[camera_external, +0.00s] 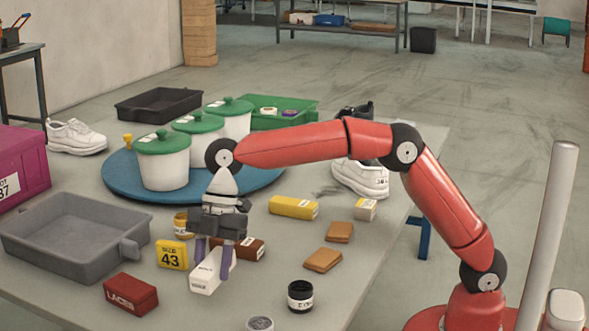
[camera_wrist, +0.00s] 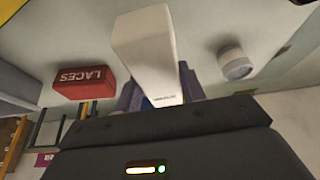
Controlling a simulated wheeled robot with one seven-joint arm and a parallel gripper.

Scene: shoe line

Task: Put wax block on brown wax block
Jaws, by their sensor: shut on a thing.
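My gripper (camera_external: 212,264) points down over the front part of the table, its purple fingers shut on a white wax block (camera_external: 207,278). In the wrist view the white block (camera_wrist: 147,50) sticks out from between the fingers (camera_wrist: 160,86). It is low over the table; I cannot tell whether it touches the top. The brown wax block (camera_external: 248,248), a dark reddish-brown bar with a pale label, lies just behind and to the right of the gripper. The fingers partly hide it. It does not show in the wrist view.
A red laces box (camera_external: 131,294), a yellow size box (camera_external: 172,254) and an amber jar (camera_external: 182,224) stand left of the gripper. A black jar (camera_external: 300,297) and tan blocks (camera_external: 323,260) are right. A grey tray (camera_external: 126,262) and blue turntable (camera_external: 120,183) lie beyond.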

